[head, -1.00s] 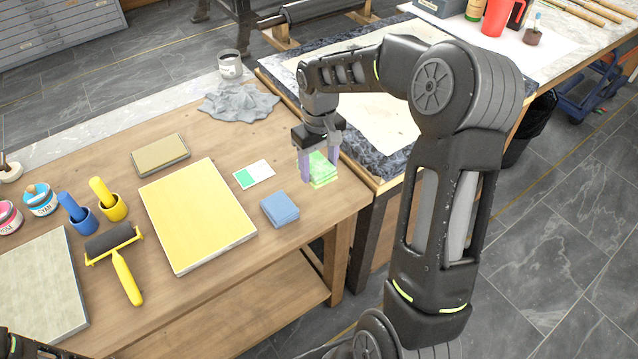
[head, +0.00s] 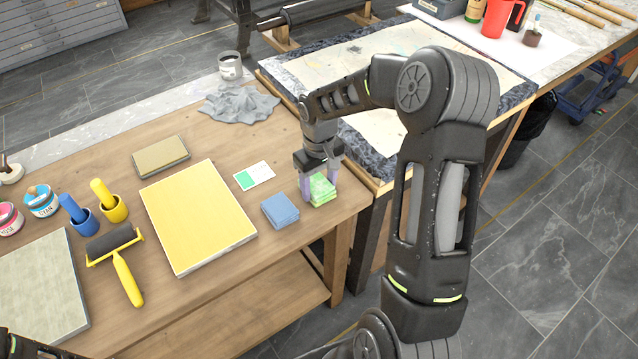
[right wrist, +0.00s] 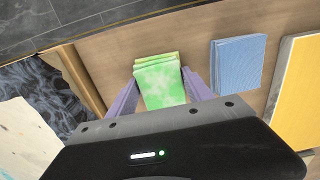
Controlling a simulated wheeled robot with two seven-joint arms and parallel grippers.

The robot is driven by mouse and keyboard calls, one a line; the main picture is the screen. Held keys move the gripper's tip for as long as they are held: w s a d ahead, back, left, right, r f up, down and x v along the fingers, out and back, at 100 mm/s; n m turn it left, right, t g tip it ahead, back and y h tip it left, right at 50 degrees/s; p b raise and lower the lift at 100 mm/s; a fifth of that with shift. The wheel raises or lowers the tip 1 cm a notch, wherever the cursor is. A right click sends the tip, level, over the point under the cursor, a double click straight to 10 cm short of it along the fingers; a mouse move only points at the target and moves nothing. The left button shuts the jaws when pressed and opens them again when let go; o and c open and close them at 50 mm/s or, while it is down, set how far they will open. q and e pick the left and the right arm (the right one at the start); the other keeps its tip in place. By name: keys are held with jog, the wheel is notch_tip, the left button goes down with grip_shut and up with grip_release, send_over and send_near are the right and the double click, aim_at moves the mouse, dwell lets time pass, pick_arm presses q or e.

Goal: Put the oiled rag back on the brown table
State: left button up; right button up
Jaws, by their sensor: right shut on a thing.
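A folded green-and-yellow rag (head: 322,191) is between the fingers of my right gripper (head: 320,186), which is shut on it. The rag is at the near right corner of the brown table (head: 290,245), just right of a folded blue cloth (head: 280,210). I cannot tell for sure whether it rests on the tabletop or hangs slightly above it. In the right wrist view the green rag (right wrist: 160,82) shows as a layered stack between two pale purple fingers, with the blue cloth (right wrist: 238,64) apart to its right. My left gripper is not in view.
A yellow slab (head: 198,215), a green-and-white card (head: 254,175), a sponge-like block (head: 160,156) and a crumpled grey cloth (head: 238,104) lie on the brown table. A roller (head: 122,265) lies at the left.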

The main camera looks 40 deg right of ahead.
aim_at(319, 185)
jog(key=shift+f, duration=0.15)
jog(key=o, duration=1.3)
notch_tip(319, 185, up, 12)
jog(key=shift+r, duration=0.2)
